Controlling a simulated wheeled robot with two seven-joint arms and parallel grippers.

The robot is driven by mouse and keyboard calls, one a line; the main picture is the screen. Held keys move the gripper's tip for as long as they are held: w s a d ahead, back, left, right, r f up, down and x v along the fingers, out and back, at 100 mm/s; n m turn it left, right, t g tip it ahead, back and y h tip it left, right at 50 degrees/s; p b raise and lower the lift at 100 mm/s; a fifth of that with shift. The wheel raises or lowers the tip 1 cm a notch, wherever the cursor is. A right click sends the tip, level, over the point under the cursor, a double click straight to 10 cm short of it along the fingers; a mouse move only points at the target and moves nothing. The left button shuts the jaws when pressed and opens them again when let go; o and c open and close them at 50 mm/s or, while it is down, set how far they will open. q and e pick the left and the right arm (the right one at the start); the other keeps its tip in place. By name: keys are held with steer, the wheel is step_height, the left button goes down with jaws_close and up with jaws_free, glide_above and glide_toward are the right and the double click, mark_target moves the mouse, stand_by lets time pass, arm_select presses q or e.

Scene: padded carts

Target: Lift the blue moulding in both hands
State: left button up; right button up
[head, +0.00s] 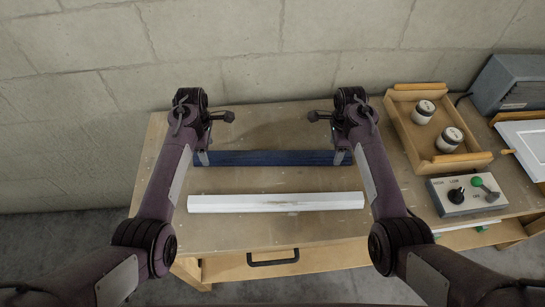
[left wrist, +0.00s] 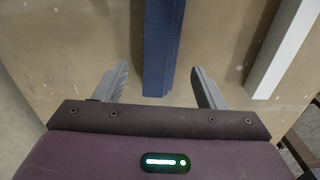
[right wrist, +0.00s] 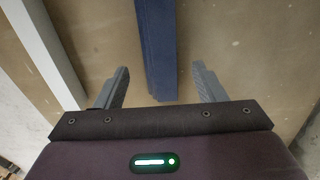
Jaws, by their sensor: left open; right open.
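The blue moulding (head: 275,158) lies across the wooden workbench, towards its back. My left gripper (head: 203,158) is over its left end and my right gripper (head: 342,157) over its right end. In the left wrist view the blue moulding (left wrist: 160,50) runs between the open fingers (left wrist: 160,85), with clear space on both sides. In the right wrist view the blue moulding (right wrist: 157,50) also runs between the open fingers (right wrist: 162,88), with gaps on both sides. Neither gripper holds anything. The height of the fingers above the bench is hard to tell.
A white moulding (head: 275,202) lies parallel in front of the blue one on the workbench (head: 270,233). To the right are a wooden tray (head: 457,161) with two jars, a control box (head: 452,207) and a grey machine (head: 512,85). A concrete wall (head: 250,50) stands behind.

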mark_target(209, 155)
arm_select(q)
steer(key=shift+f, duration=1.9)
arm_select(e)
steer(key=shift+f, duration=1.9)
arm_select(q)
steer(key=shift+c, duration=0.3)
arm_select(e)
steer(key=shift+c, duration=0.3)
arm_select(q)
steer(key=c, duration=1.2)
arm_select(e)
steer(key=c, duration=1.2)
